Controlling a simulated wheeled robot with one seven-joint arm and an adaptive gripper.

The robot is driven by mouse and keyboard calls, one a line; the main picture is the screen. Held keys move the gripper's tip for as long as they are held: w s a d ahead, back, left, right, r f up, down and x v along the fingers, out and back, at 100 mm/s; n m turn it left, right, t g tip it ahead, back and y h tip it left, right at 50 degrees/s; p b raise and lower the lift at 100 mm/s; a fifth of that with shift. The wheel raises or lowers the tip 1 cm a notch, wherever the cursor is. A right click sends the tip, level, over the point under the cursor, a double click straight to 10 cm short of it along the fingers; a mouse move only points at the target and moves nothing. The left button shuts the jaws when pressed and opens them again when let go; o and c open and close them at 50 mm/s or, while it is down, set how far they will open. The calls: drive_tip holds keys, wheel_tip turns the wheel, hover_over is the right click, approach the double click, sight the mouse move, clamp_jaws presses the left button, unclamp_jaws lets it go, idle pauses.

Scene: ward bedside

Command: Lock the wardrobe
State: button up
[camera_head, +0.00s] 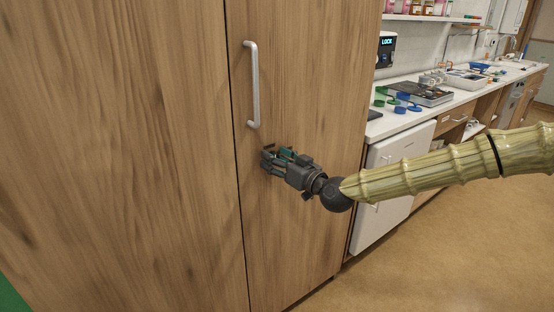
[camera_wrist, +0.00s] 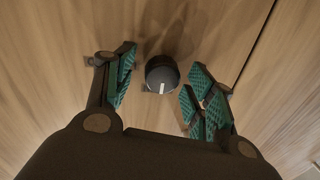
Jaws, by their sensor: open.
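The wardrobe (camera_head: 295,120) is a tall light-brown wood cabinet with a silver bar handle (camera_head: 254,85) on its right door. In the wrist view, a round dark knob (camera_wrist: 161,73) with a white line mark sits on the wood door (camera_wrist: 60,40), near a dark door seam. My gripper (camera_head: 275,158) is at the right door, below the handle. In the wrist view my gripper (camera_wrist: 160,88) is open, with one green-padded finger on each side of the knob. The knob appears apart from both fingers. In the head view the knob is hidden by my gripper.
Open floor (camera_head: 440,255) lies at lower right.

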drive_tip(key=c, duration=1)
drive_tip(key=shift+c, duration=0.2)
drive_tip(key=shift+b, duration=0.3)
drive_tip(key=shift+f+m+t+h+b, duration=0.15)
drive_tip(key=shift+m+t+b, duration=0.3)
drive_tip(key=shift+m+b, duration=3.25)
drive_tip(key=shift+f+m+t+h+b, duration=0.3)
drive_tip(key=shift+m+b, duration=1.5)
drive_tip(key=shift+m, duration=3.8)
drive_tip(key=shift+r, duration=0.25)
